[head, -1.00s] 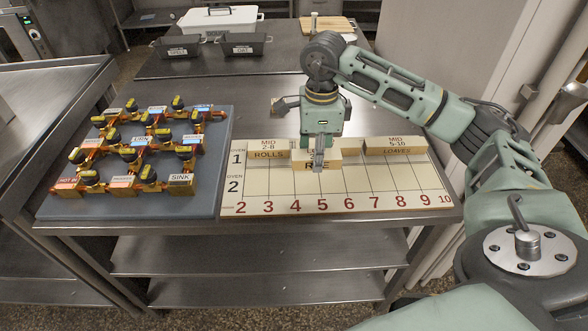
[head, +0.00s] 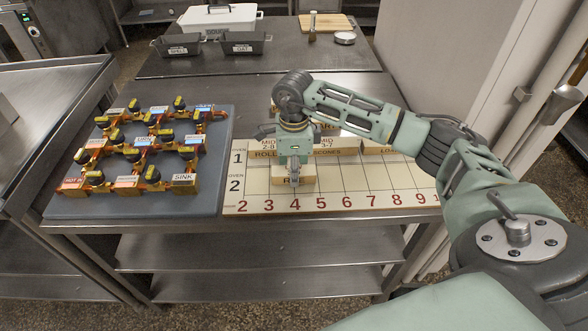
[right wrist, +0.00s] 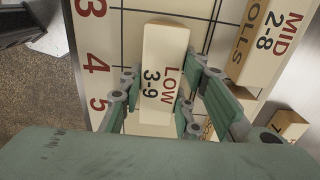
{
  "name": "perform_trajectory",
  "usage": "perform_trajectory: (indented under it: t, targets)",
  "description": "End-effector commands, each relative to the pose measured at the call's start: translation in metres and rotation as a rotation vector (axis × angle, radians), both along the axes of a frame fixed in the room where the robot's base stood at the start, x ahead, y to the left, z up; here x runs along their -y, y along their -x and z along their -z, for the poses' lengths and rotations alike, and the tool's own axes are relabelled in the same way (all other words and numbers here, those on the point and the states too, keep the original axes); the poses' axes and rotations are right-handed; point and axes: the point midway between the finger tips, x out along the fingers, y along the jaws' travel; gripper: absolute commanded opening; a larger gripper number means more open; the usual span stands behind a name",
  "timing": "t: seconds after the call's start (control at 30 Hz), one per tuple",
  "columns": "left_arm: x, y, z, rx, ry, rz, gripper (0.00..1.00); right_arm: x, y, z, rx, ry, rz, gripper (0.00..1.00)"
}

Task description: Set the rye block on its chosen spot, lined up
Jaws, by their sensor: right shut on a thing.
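My right gripper (head: 293,178) points down over the front part of the numbered board (head: 400,201). It is shut on the rye block (head: 308,183), whose front label is mostly hidden by the fingers. In the right wrist view the block's top (right wrist: 166,60) reads LOW 3-9, and it sits between the two fingers. In the head view it appears in row 2, around columns 4 and 5. I cannot tell whether it touches the board. My left gripper is not in view.
The rolls block (head: 264,154), scones block (head: 335,153) and loaves block (head: 398,152) stand along row 1, behind the rye block. A grey panel of brass valves (head: 130,205) lies left of the board. Row 2 is clear to the right.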

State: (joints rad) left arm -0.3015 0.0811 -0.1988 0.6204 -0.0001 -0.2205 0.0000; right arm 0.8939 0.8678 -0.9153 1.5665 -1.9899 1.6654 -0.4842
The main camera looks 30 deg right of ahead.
Motion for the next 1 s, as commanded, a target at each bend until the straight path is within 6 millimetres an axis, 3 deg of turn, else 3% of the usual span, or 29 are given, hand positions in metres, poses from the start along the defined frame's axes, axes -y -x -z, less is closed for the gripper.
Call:
perform_trajectory:
  t: [0.07, 0.1, 0.3, 0.73, 1.0]
  targets:
    - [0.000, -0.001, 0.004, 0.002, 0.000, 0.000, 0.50, 0.000, 0.000, 0.004, 0.000, 0.000, 0.000, 0.03]
    - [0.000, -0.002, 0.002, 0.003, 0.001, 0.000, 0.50, 0.000, 0.000, 0.003, 0.000, 0.000, 0.000, 0.33]
    - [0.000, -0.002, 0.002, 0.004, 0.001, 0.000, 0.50, 0.000, 0.000, 0.002, -0.001, 0.001, 0.001, 0.49]
    - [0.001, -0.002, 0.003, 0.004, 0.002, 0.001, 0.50, 0.001, -0.001, -0.007, 0.003, 0.002, 0.001, 0.49]
    - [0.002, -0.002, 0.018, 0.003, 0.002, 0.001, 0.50, 0.000, -0.002, -0.062, 0.006, 0.000, 0.000, 0.49]
